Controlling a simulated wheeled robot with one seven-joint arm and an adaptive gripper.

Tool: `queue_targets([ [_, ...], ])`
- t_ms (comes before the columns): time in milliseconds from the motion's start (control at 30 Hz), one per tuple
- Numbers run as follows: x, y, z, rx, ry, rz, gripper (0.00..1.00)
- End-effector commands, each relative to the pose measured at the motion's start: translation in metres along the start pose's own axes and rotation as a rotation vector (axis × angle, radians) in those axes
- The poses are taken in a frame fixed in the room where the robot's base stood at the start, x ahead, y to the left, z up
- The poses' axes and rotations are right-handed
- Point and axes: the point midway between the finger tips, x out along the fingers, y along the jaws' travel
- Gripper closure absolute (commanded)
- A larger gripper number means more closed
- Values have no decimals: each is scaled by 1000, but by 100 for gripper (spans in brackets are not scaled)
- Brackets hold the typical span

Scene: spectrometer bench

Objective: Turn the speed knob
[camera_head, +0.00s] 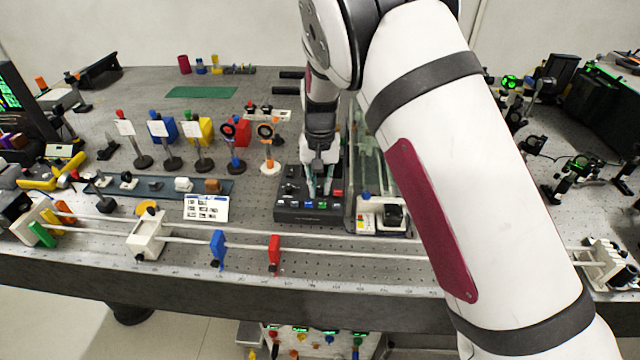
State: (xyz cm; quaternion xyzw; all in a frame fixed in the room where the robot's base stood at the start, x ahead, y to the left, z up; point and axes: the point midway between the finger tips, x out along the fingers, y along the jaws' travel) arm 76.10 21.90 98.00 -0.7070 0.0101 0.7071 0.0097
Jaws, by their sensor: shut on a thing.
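A dark control box (310,214) sits near the middle of the bench, with a row of small coloured buttons along its front edge and dark controls on its top. My gripper (320,188) points down over the top of this box, its fingers close together on something small. The thing between the fingers appears to be a knob on the box, but the fingers hide it and I cannot see its shape or marking.
A clear-sided tank or case (366,170) stands close to the right of the box. A printed card (206,207) lies to its left. A rail with a blue holder (217,248) and a red holder (274,252) runs along the front. Several posts with cards and rings stand behind left.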

Motion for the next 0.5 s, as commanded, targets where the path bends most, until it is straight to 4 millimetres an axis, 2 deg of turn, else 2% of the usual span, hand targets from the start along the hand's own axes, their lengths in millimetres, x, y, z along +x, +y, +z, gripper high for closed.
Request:
queue_targets([
  [500, -1, -1, 0, 393, 1, -2, 100],
])
